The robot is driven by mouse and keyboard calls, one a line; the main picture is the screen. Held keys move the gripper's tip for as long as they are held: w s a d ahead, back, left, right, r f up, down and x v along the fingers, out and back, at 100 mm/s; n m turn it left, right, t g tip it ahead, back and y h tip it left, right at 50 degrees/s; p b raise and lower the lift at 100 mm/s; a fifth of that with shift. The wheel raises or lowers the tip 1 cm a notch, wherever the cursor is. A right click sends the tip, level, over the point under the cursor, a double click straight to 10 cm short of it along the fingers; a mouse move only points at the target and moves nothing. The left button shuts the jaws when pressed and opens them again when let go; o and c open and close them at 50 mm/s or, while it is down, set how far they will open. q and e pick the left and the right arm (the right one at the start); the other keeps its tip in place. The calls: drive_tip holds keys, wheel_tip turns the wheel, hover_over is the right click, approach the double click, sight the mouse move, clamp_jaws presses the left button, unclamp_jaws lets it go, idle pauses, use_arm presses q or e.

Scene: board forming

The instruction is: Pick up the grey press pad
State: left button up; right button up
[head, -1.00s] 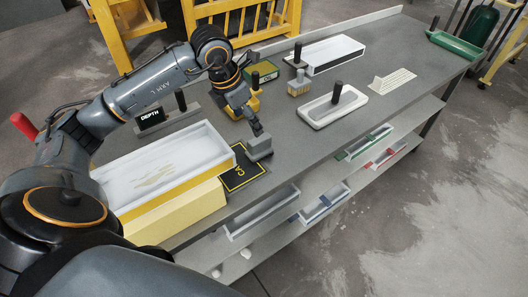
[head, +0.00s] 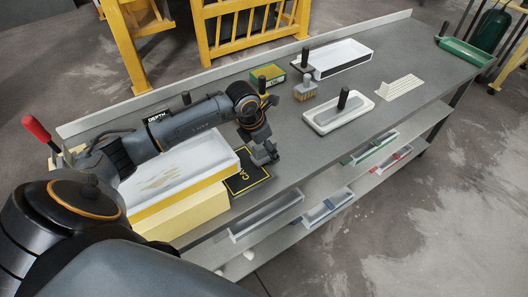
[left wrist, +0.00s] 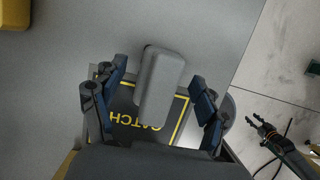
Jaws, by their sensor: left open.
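The grey press pad (left wrist: 160,85) is a rounded block standing on the black mat with yellow border and lettering (left wrist: 178,112) in the left wrist view. In the head view the pad is largely covered by my left gripper (head: 264,150), which is just above the mat (head: 246,179). In the wrist view my left gripper's fingers (left wrist: 158,75) are open, one on each side of the pad, with a gap on both sides. What looks like my right gripper (left wrist: 262,130) shows small at the right of the wrist view, its tips apart, away from the pad.
A white tray on a yellow block (head: 180,217) stands left of the mat. The table's front edge is close to the mat.

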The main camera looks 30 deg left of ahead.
use_arm(q)
drive_tip(key=shift+x, duration=1.05)
drive_tip(key=shift+c, duration=0.2)
drive_tip(key=shift+r, duration=0.1)
drive_tip(key=c, duration=1.3)
wheel_tip(320, 180, up, 9)
drive_tip(key=shift+w+f+b, duration=0.1)
drive_tip(key=shift+b, duration=0.95)
drive_tip(key=shift+r, duration=0.6)
